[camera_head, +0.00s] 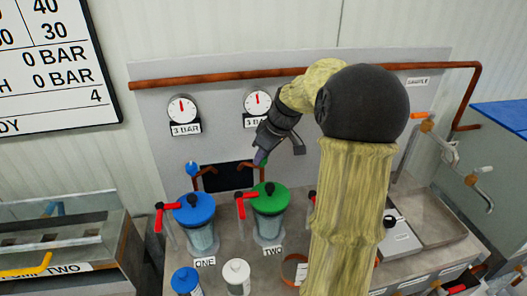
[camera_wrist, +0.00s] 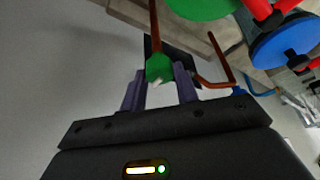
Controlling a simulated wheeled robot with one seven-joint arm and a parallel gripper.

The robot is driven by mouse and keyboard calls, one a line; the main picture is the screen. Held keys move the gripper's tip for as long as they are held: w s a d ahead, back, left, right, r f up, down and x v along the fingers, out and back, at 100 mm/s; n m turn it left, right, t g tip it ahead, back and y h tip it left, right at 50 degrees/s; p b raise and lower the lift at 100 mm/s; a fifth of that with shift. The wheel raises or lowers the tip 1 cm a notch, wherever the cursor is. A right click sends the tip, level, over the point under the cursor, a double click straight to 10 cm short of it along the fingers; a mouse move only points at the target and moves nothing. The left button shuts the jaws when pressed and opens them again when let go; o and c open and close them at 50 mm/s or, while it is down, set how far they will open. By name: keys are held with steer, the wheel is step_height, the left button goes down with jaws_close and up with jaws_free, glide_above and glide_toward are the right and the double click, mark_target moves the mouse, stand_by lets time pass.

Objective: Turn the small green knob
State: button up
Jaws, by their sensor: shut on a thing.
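The small green knob (camera_wrist: 159,68) sits on a copper pipe in the wrist view, between the fingertips of my gripper (camera_wrist: 159,82). The two fingers are shut on it, one on each side. In the head view, my gripper (camera_head: 262,157) reaches down to the panel behind the green-lidded pump, and only a sliver of the green knob (camera_head: 265,164) shows beside a fingertip. A small blue knob (camera_head: 192,169) sits on the matching pipe to the left.
The green-lidded pump (camera_head: 269,199) labelled TWO and the blue-lidded pump (camera_head: 194,208) labelled ONE stand close in front, with red handles. Two gauges (camera_head: 182,108) and a long copper pipe (camera_head: 215,76) are on the panel above. My arm hides the area to the right.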

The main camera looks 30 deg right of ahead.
stand_by(0.3)
steer(key=o, duration=1)
steer(key=shift+r, duration=0.1)
steer(key=p+v, duration=0.1)
steer(key=v, duration=1.6)
steer(key=shift+r, duration=0.1)
steer(key=shift+w, duration=0.1)
